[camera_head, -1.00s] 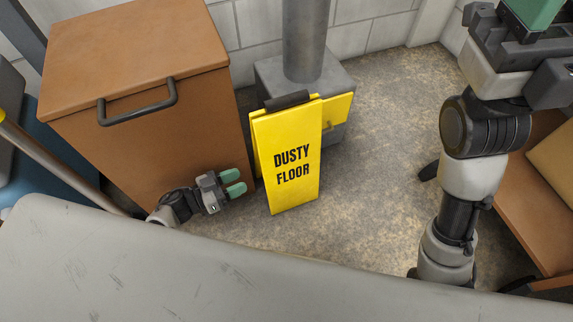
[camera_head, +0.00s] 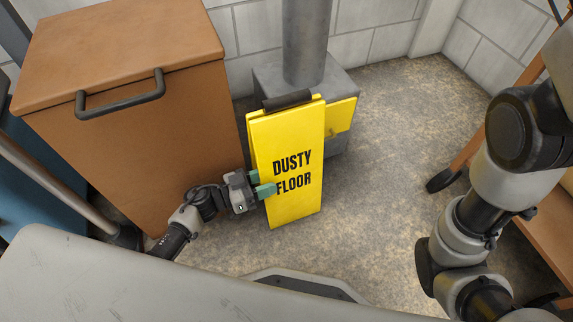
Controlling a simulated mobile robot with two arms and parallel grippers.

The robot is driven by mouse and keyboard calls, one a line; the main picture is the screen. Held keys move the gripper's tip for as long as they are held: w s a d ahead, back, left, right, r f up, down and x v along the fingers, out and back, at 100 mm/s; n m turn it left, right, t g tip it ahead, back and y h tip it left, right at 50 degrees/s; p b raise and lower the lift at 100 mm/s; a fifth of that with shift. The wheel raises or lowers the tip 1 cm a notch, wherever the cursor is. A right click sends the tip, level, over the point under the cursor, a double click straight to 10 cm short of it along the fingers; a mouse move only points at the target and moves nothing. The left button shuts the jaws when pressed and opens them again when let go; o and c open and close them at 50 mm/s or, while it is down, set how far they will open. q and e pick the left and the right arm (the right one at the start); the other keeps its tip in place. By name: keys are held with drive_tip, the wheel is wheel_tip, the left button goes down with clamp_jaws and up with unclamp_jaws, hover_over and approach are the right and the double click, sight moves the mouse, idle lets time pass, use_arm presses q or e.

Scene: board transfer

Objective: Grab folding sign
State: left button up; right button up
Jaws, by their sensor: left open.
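The yellow folding sign (camera_head: 297,130) reads "DUSTY FLOOR" and stands folded and upright on the floor, with a dark handle (camera_head: 287,100) at its top. My left gripper (camera_head: 264,183) is at the sign's left edge, about halfway up. Its jaws are open, with green fingertips. One fingertip overlaps the front face near the word "FLOOR"; the other is partly hidden at the edge, so I cannot tell if they touch the sign. My right arm shows at the right, but its gripper is out of the picture.
A brown lidded bin (camera_head: 130,130) with a dark handle stands close on the left. A grey pillar on a block base (camera_head: 340,78) stands just behind the sign. A wooden cart (camera_head: 545,235) is at the right. Open floor (camera_head: 400,150) lies right of the sign.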

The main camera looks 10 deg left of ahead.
use_arm(q)
drive_tip(key=shift+b+x, duration=0.45)
drive_tip(key=shift+x, duration=0.85)
clamp_jaws()
